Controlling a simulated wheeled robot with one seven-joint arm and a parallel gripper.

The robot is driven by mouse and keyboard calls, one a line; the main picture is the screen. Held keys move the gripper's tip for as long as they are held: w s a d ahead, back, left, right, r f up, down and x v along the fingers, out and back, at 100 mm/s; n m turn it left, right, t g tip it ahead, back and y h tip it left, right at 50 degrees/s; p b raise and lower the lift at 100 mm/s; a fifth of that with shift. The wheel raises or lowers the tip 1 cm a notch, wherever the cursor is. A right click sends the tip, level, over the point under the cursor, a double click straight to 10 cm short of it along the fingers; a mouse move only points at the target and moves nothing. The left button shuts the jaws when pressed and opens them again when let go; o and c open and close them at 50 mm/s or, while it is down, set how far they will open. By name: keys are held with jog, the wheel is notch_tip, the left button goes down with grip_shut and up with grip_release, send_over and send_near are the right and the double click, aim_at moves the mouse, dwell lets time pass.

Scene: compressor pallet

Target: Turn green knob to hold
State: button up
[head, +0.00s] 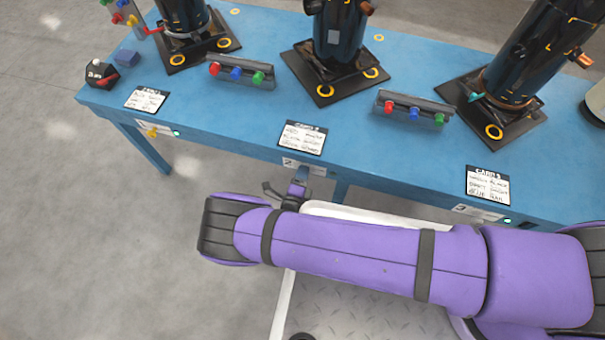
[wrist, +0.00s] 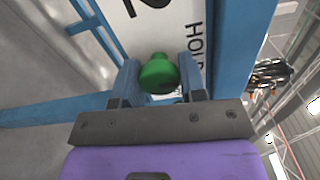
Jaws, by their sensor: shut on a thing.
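The green knob (wrist: 158,76) sits on a white panel (wrist: 150,25) marked with a "2" and the letters "HOL", the rest of the word being cut off. My gripper (wrist: 159,64) is shut on the knob, one blue-grey finger on each side. In the head view my gripper (head: 298,186) is at the front edge of the blue table (head: 230,130), by the middle "2" label (head: 304,167). The knob is hidden there. I cannot tell where its pointer stands.
Cards (head: 302,137) lie along the table's front, with dark cylinders (head: 340,35) behind. Two racks of red, blue and green knobs (head: 413,108) stand between them. A yellow knob (head: 152,133) is on the left front edge. Grey floor is clear at left.

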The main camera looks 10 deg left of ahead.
jog(key=shift+n, duration=0.6)
jog(key=o, duration=0.9)
jog(key=s, duration=0.7)
jog(key=s+a, duration=0.1)
jog(key=s, duration=0.3)
jog(key=shift+w, duration=0.1)
